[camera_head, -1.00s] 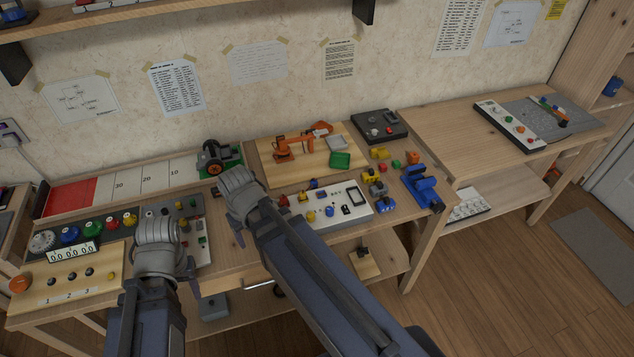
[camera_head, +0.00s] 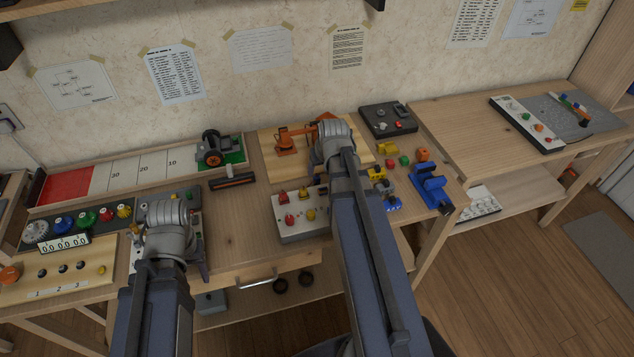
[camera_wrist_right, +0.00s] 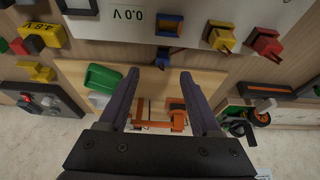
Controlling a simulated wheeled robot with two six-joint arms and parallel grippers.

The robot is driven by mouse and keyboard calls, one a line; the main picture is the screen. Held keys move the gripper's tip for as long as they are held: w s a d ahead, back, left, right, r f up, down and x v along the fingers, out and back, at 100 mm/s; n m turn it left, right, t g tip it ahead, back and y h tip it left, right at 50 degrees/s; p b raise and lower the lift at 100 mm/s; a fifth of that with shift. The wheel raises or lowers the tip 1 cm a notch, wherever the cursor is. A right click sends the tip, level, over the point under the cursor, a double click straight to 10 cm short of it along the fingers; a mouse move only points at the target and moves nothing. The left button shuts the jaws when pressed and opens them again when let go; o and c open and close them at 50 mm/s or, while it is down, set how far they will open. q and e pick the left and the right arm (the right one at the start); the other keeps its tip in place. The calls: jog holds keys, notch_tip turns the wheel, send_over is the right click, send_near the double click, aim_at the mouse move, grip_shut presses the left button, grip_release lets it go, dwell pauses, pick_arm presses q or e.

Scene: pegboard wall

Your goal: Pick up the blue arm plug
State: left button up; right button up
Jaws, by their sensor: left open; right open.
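In the right wrist view, a blue plug-like piece (camera_wrist_right: 168,25) with an orange part sits on the white panel (camera_wrist_right: 115,30). A smaller dark-blue piece (camera_wrist_right: 163,57) lies just beyond the panel, by the wooden board's edge. I cannot tell for certain which is the arm plug. My right gripper (camera_wrist_right: 160,72) is open and empty, its fingertips on either side of the small piece in the picture, seemingly above it. In the head view my right arm hides both pieces. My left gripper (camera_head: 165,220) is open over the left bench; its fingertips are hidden.
Yellow (camera_wrist_right: 220,37) and red (camera_wrist_right: 265,43) plugs stand along the panel. An orange robot arm (camera_head: 290,138) stands on the wooden board behind. A blue vise-like object (camera_head: 430,187) is at the right.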

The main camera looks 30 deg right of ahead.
aim_at(317, 178)
jog(key=shift+a+b+x, duration=0.15)
jog(key=shift+b+x, duration=1.35)
jog(key=shift+x, duration=0.35)
jog(key=shift+a+b+x, duration=0.1)
jog(key=shift+b+x, duration=1.4)
jog(key=shift+x, duration=0.3)
jog(key=shift+r, duration=0.1)
jog(key=shift+c, duration=0.3)
grip_shut()
